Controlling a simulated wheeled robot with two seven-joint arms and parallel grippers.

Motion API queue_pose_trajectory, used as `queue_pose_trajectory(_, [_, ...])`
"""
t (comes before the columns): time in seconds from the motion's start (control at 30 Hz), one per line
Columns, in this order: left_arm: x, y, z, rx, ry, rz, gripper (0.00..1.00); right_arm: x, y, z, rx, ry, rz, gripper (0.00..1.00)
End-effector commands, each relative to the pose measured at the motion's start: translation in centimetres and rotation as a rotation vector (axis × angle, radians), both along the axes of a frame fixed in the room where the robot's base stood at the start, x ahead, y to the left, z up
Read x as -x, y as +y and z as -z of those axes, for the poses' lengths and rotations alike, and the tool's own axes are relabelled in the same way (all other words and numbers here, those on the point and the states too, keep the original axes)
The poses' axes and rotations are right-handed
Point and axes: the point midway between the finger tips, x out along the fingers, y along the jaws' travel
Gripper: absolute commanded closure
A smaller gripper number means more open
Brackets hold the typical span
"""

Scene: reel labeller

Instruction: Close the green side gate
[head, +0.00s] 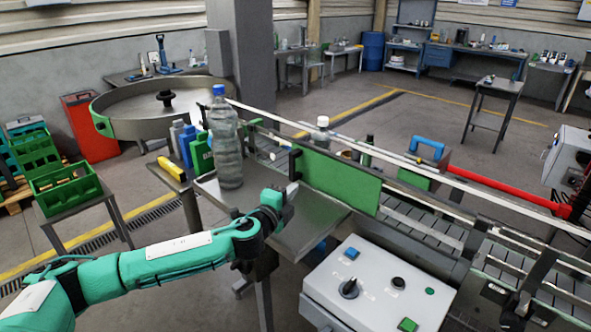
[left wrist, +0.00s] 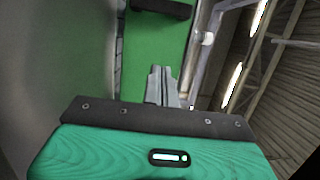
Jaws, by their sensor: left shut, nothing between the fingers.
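The green side gate (head: 338,182) is an upright flat panel on the near side of the conveyor, behind the steel side table. A black handle (head: 295,164) is at its left end. I cannot tell whether the gate is fully closed. My left gripper (head: 292,189) is shut and empty, just below and in front of the gate's left end. In the left wrist view, its closed fingers (left wrist: 164,82) point toward the green panel (left wrist: 153,48), with the black handle (left wrist: 163,8) beyond them. Whether they touch the panel is unclear. My right gripper is out of view.
A large clear bottle with a blue cap (head: 228,140) stands on the steel table (head: 305,225), close to my left forearm. A control box (head: 375,285) with a knob and buttons stands in front. The conveyor (head: 420,220) runs to the lower right, with a blue-handled unit (head: 427,148) beyond.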

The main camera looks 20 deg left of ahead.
Motion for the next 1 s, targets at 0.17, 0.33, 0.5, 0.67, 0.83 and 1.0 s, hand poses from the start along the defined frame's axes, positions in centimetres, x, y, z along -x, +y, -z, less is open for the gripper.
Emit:
queue_pose_trajectory(0.17, [-3.1, -0.4, -0.5, 0.001, 0.0, -0.001, 1.0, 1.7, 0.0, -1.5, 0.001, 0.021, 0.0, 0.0])
queue_pose_trajectory(0.33, [-5.9, -0.7, -0.4, 0.0, 0.001, 0.0, 1.0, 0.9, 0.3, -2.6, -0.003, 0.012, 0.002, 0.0])
queue_pose_trajectory(0.5, [-8.2, -0.6, -0.4, -0.002, 0.001, -0.001, 1.0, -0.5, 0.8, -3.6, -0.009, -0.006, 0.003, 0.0])
queue_pose_trajectory(0.67, [-8.9, 1.8, -0.2, -0.002, 0.002, -0.003, 1.0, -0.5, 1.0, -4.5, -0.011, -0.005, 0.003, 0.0])
queue_pose_trajectory(0.83, [-9.2, 2.8, -0.1, -0.001, 0.001, -0.001, 1.0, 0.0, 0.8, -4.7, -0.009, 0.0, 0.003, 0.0])
queue_pose_trajectory(1.0, [-9.3, 3.0, 0.0, 0.0, 0.001, 0.0, 1.0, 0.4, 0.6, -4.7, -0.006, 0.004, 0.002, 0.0])
